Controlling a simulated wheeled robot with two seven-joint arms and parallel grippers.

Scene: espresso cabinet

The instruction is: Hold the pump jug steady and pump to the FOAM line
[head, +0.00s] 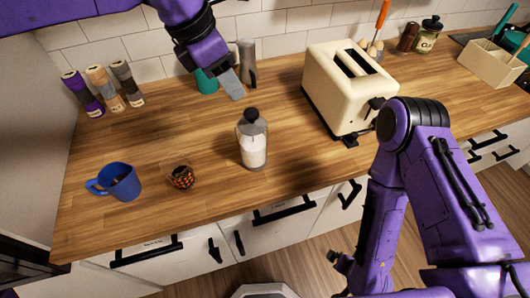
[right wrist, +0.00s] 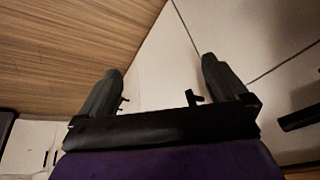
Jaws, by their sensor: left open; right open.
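The pump jug (head: 252,145) stands upright on the wooden counter near its front edge in the head view. It is clear with a black knob on top and white content in its lower part. No FOAM line can be made out at this size. My left gripper (head: 233,84) is open and empty, above the counter behind the jug and apart from it. My right gripper (right wrist: 160,70) is open and empty in the right wrist view, with pale cabinet panels beyond its fingers. In the head view my right arm hangs low in front of the counter.
A cream toaster (head: 350,85) stands right of the jug. A dark patterned cup (head: 182,177) and a blue mug (head: 122,182) stand to its left. A teal cup (head: 205,82) and a grey cylinder (head: 247,62) are at the back. The counter around the jug is clear.

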